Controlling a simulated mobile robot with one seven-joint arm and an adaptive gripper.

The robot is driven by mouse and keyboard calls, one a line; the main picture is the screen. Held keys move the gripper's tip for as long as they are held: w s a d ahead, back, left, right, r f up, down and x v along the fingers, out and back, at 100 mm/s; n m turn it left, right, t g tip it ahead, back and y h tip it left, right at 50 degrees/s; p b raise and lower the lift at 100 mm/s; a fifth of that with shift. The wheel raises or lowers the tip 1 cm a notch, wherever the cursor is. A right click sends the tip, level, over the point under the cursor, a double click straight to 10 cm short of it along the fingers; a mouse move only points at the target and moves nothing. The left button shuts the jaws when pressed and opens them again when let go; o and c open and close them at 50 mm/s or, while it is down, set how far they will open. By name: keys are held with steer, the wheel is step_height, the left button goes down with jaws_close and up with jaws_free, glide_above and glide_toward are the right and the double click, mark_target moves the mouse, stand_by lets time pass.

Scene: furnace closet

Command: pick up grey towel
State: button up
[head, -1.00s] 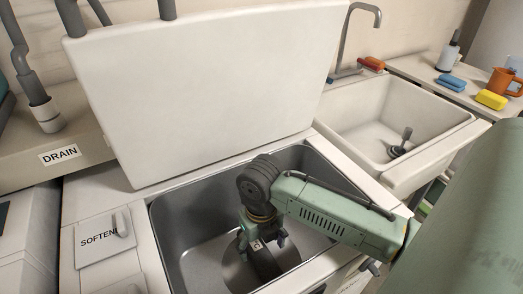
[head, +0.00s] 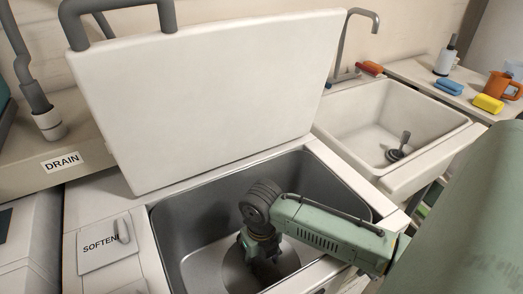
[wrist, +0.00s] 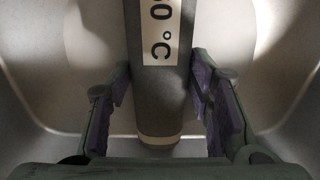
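My gripper (head: 264,262) points down inside the open metal basin (head: 195,265). In the wrist view its two fingers (wrist: 160,92) are apart. Between them shows a dark grey, long rounded piece (wrist: 158,105) with a white label reading "0 °C". I cannot tell whether the fingers touch its sides, or whether this piece is the grey towel. No other cloth-like grey thing shows in these views. My gripper and forearm hide part of the basin floor in the head view.
A raised white lid (head: 210,95) stands behind the basin. A white sink (head: 350,112) with a faucet (head: 345,50) is at right. A shelf holds blue (head: 448,86) and yellow (head: 488,103) blocks and an orange mug (head: 505,85). A softener flap (head: 105,248) lies left.

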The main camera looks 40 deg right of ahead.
steer(key=c, duration=0.8)
steer(key=shift+o, duration=0.2)
steer(key=shift+r, duration=0.1)
